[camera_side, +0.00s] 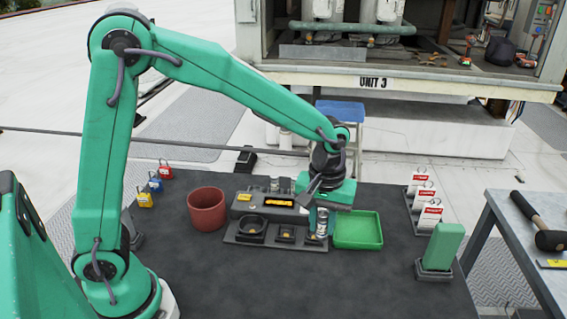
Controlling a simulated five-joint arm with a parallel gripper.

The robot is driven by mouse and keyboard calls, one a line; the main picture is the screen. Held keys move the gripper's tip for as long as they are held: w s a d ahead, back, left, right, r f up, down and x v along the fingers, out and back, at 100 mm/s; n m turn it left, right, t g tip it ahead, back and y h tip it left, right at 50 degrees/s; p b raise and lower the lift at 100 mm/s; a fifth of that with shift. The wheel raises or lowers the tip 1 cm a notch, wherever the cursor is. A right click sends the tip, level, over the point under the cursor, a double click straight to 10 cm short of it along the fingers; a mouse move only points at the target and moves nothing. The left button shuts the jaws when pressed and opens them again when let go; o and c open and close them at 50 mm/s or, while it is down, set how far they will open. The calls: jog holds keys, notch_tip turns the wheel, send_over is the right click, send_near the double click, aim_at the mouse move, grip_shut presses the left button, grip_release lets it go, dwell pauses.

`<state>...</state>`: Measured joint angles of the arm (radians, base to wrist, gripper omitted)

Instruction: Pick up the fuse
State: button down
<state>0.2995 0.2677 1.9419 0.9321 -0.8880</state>
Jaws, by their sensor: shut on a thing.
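The fuse (322,224), a small pale cylinder with silvery parts, stands upright at the right end of a dark holder tray (283,243). My gripper (316,208) points down from the end of my green arm and is shut on the fuse's upper part. The fuse's lower end is at the tray; I cannot tell whether it touches it. The jaws are small in this view and partly hide the fuse's top.
A green tray (358,230) lies just right of the fuse. A red-brown cup (207,210) and a grey device (268,206) are to the left. Tags (429,216) and a green block (443,246) stand right. The front of the dark mat (300,285) is clear.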

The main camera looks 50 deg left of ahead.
jog(key=shift+s+d+r, duration=0.7)
jog(key=shift+d, duration=0.25)
jog(key=s+a+n, duration=0.1)
jog(key=a+n, duration=0.8)
jog(key=a, duration=1)
jog(key=s+a+f+n, duration=0.1)
jog(key=s+a+n, duration=0.8)
jog(key=a, duration=0.5)
jog(key=shift+s+f, duration=0.35)
jog(key=shift+s, duration=0.05)
jog(key=shift+f, duration=0.1)
jog(key=shift+f, duration=4.9)
jog(key=shift+f, duration=0.1)
